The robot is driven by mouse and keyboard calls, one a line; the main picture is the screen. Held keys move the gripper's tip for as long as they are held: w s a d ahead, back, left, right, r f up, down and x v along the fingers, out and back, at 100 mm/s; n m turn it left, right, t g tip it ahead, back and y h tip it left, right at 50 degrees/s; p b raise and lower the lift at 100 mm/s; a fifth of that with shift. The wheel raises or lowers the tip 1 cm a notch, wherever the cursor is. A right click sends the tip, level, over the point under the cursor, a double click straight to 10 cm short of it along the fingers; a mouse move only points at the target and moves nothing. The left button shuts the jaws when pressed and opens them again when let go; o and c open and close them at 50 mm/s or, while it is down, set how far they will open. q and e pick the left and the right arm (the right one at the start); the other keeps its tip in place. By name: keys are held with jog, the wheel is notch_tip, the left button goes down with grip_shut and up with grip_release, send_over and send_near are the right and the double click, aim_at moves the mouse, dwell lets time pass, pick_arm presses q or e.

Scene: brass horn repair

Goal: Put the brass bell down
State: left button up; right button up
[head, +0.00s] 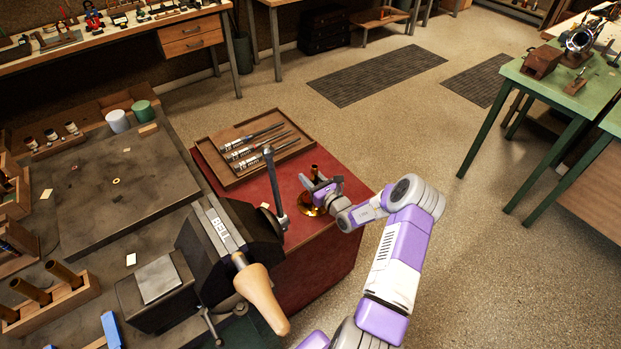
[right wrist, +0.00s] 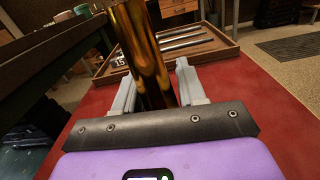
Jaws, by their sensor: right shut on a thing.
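The brass bell (head: 309,210) is upright over the red cabinet top (head: 285,180), with its narrow tube end up and its flared rim low. My right gripper (head: 323,193) is shut around the bell's tube. In the right wrist view, the shiny brass tube (right wrist: 145,50) stands between the two grey fingers of my right gripper (right wrist: 156,92). The flared rim is out of sight in that view. I cannot tell whether the rim touches the red top. My left gripper is not in view.
A wooden tray (head: 250,150) with several tools lies on the red top, behind the bell. A bench vise (head: 225,230) with an upright metal rod (head: 275,185) and a wooden-handled tool (head: 260,293) stands close to its left. Red surface is free at the right.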

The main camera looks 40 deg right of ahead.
jog(key=shift+f, duration=0.1)
jog(key=o, duration=1.2)
jog(key=shift+r, duration=0.2)
jog(key=s, duration=0.4)
jog(key=s+a+p, duration=0.1)
jog(key=s, duration=0.7)
jog(key=shift+a+f+p, duration=0.1)
jog(key=shift+a+p, duration=0.1)
jog(key=shift+p, duration=0.15)
